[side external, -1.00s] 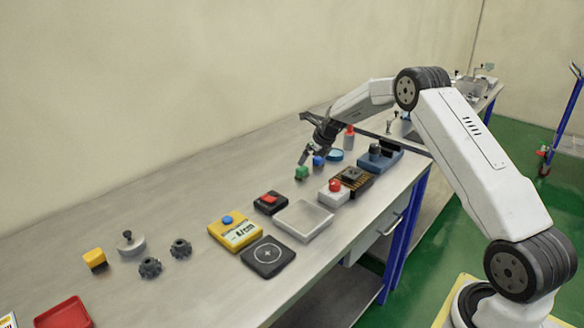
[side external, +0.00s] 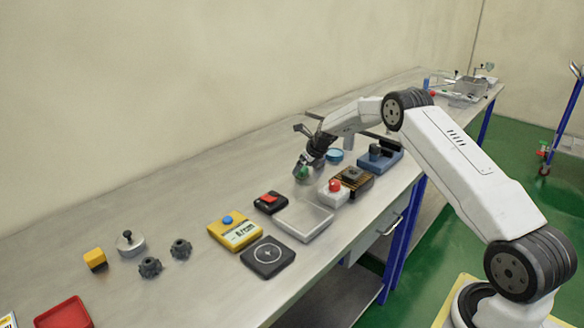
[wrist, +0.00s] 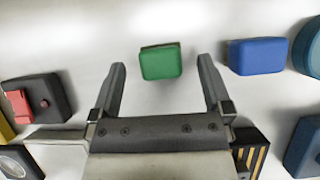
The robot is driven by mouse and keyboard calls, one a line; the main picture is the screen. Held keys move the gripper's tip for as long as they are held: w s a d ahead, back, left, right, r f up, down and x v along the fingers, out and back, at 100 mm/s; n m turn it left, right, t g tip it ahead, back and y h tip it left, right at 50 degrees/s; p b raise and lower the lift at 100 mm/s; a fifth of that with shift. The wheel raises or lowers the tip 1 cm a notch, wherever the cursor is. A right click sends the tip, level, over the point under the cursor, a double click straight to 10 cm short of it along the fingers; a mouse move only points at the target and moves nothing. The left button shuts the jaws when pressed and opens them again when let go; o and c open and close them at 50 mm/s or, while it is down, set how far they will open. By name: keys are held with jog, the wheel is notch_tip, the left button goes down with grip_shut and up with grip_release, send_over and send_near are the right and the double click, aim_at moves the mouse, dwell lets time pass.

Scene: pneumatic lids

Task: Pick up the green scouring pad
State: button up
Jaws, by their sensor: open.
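The green scouring pad (wrist: 161,62) lies on the pale bench top. In the wrist view it sits between and a little beyond the tips of my open gripper (wrist: 161,70), with a gap on both sides. In the side view only a small part of the green pad (side external: 304,171) shows beside my gripper (side external: 306,172), which is low over the bench and partly hides it. My gripper holds nothing.
A blue block (wrist: 257,56) lies right of the pad in the wrist view, near the right finger. A black box with a red switch (wrist: 35,100) is at left. A grey tray (side external: 304,220) and a white box with a red button (side external: 334,192) stand nearer the bench's front edge.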

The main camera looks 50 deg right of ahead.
jog(key=shift+x, duration=1)
jog(key=c, duration=1.3)
jog(key=shift+r, duration=0.2)
jog(key=shift+r, duration=1.5)
jog(key=s+a+r, duration=0.2)
jog(key=s+r, duration=0.2)
jog(key=s, duration=0.2)
jog(key=s+a+r, duration=0.2)
jog(key=s+r, duration=0.3)
jog(key=s, duration=0.2)
jog(key=shift+a+r, duration=0.3)
jog(key=shift+a, duration=0.05)
